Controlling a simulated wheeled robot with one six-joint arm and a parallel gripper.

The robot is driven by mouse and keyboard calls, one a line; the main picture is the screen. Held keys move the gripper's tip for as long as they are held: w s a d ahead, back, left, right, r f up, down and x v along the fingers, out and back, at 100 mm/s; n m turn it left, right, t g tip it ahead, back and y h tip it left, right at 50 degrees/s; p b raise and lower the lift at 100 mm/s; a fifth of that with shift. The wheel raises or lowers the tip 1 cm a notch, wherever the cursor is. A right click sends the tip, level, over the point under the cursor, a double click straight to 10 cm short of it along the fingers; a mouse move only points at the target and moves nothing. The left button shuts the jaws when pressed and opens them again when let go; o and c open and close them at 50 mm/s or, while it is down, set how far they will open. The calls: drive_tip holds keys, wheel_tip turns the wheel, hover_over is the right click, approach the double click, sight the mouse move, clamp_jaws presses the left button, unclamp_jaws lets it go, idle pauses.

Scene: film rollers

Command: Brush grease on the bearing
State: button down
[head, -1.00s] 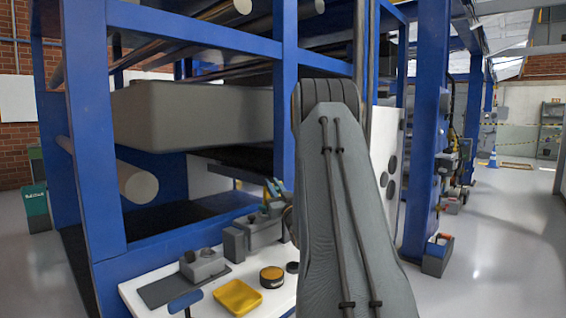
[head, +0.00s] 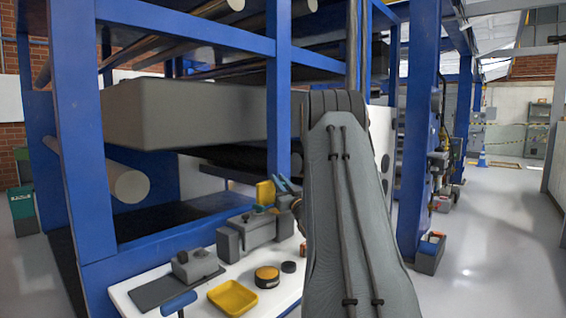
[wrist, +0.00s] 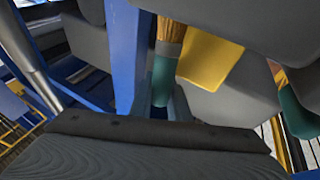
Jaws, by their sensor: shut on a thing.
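My gripper (head: 284,187), with blue fingers, is partly hidden by my arm in the head view. It is above the grey block-like holder on the white shelf and shut on what looks like a brush. The wrist view shows a green-and-tan brush-like piece (wrist: 165,80) beside a yellow flat piece (wrist: 205,55). A second green-and-tan piece (wrist: 295,112) is at the right edge. A grey block, likely the bearing (head: 195,264), sits on a dark mat (head: 165,290). A round black-and-orange tin (head: 267,277) is right of it.
A yellow tray (head: 233,297) lies at the shelf's front. The grey holder (head: 258,231) stands behind the tin. A small dark disc (head: 288,267) is beside the tin. Blue frame posts (head: 279,90) rise close to my arm. A blue-topped tool (head: 179,302) is at the bottom edge.

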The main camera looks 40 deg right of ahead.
wheel_tip(320, 180, up, 2)
drive_tip(key=shift+r+p, duration=0.2)
drive_tip(key=shift+p, duration=0.35)
wheel_tip(320, 180, up, 6)
drive_tip(key=p, duration=0.2)
drive_tip(key=shift+f+p, duration=0.25)
drive_tip(key=shift+p, duration=0.15)
drive_tip(key=shift+a, duration=0.1)
